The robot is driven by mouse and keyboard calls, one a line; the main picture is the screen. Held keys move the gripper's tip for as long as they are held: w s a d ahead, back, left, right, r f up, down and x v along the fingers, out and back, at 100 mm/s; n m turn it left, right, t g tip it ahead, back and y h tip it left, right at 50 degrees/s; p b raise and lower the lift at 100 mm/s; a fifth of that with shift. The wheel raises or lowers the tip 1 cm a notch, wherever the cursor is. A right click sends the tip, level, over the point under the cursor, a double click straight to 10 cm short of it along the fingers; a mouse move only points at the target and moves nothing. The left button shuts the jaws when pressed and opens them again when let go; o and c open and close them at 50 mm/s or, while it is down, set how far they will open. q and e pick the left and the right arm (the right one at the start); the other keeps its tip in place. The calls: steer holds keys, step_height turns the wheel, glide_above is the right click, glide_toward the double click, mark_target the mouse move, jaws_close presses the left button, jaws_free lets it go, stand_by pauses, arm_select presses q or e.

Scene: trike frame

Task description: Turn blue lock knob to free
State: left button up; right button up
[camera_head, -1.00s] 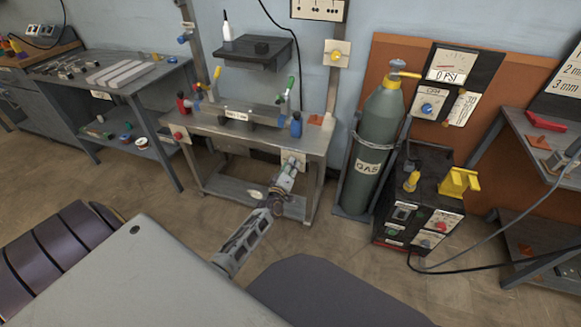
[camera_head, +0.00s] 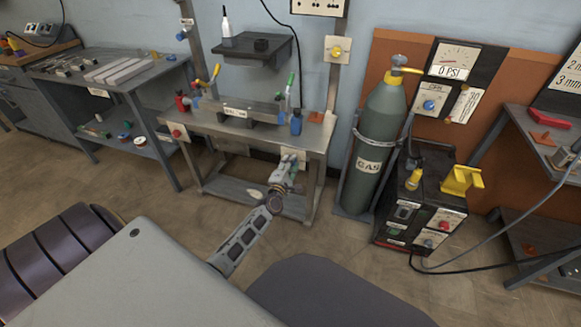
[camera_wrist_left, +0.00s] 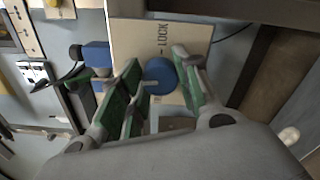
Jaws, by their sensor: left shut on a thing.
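In the left wrist view, the blue lock knob (camera_wrist_left: 160,74) sits on a cream plate (camera_wrist_left: 128,36) lettered "LOCK". My left gripper (camera_wrist_left: 162,82) has its green-padded fingers on either side of the knob and is shut on it. A grey bar shows beside the knob, between the fingers. The gripper hides the knob there. My right gripper is not in view.
A green gas cylinder (camera_head: 381,125) and a black machine (camera_head: 418,205) stand right of the workbench. Open floor (camera_head: 345,238) lies in front of the workbench.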

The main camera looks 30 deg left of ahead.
arm_select(q)
steer(key=n+b, duration=0.2)
steer(key=n, duration=0.4)
steer(key=shift+f+b, duration=0.15)
steer(key=shift+b, duration=0.25)
steer(key=n+b, duration=0.1)
steer(key=n, duration=0.6)
steer(key=shift+n+b, duration=0.3)
steer(key=shift+b, duration=0.1)
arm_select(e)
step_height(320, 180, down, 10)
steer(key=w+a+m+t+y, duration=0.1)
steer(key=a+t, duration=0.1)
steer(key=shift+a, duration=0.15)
arm_select(q)
steer(key=shift+n, duration=0.3)
steer(key=shift+r+n, duration=0.2)
steer(key=shift+n, duration=0.9)
steer(key=o, duration=1)
steer(key=shift+o, duration=0.2)
